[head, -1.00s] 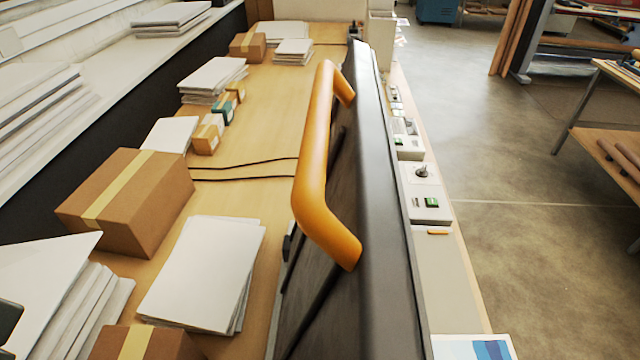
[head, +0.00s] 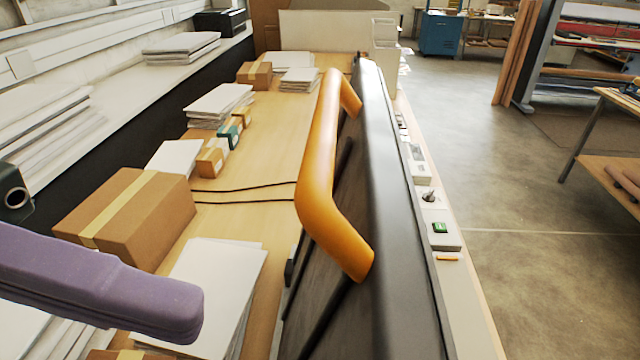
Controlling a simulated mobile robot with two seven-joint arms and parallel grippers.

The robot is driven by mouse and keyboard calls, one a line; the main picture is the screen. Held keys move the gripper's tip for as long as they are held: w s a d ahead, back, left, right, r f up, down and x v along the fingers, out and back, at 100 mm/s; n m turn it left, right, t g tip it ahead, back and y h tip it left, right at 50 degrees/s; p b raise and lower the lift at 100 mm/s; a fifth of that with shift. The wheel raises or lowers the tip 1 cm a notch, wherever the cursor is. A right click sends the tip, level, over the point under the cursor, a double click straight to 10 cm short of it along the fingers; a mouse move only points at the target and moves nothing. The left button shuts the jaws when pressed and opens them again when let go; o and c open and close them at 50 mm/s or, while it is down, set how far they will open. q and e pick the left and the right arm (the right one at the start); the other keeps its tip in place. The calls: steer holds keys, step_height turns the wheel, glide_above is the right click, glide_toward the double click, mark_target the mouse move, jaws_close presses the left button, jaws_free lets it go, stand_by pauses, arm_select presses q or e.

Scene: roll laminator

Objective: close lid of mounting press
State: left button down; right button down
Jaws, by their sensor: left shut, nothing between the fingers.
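The mounting press lid (head: 395,215) is a long dark panel. It stands raised, nearly on edge, along the right side of the wooden bench. Its thick orange handle (head: 318,165) is on the left face of the lid, turned toward the bench. My left gripper (head: 185,315) shows as a purple padded shape reaching in from the left edge, over the paper stack. It is shut and empty, left of the handle and apart from it. My right gripper is not in view.
A taped cardboard box (head: 130,215), a white paper stack (head: 225,275) and several smaller boxes and stacks cover the bench left of the lid. A control strip with a green button (head: 440,228) runs right of the lid. The floor (head: 520,180) further right is clear.

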mark_target(374, 356)
arm_select(q)
steer(key=p+x, duration=0.3)
steer(key=x, duration=0.3)
steer(key=shift+r, duration=0.2)
steer(key=shift+d+f, duration=0.3)
steer(key=shift+d, duration=0.25)
steer(key=shift+f, duration=0.1)
